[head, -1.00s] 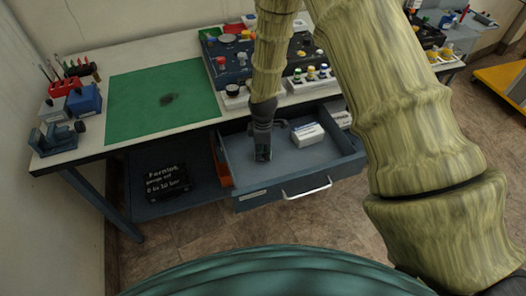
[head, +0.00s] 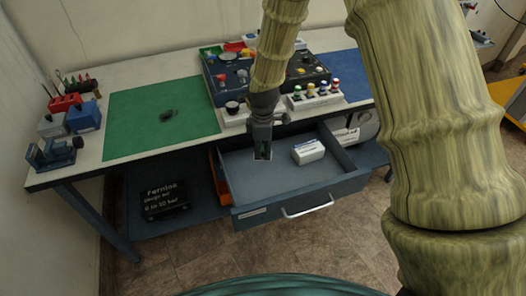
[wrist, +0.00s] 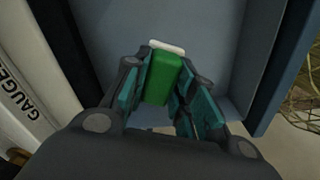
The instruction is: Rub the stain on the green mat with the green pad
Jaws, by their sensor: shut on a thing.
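The green mat (head: 140,133) lies flat on the left part of the workbench. A dark stain (head: 167,115) shows near its middle right. My gripper (head: 263,152) is over the open drawer, to the right of and lower than the mat. In the wrist view, the green pad (wrist: 162,78) with a pale end is between the fingers of my gripper (wrist: 165,90), which is shut on it. The pad is hard to make out in the head view. The drawer floor shows beyond the pad; I cannot tell the exact height above it.
The open drawer (head: 309,198) holds a white box (head: 308,151). A control panel (head: 221,92) with coloured knobs stands right of the mat. A vise (head: 52,153) and a blue block (head: 83,117) are at the left. A black case (head: 165,199) sits on the lower shelf.

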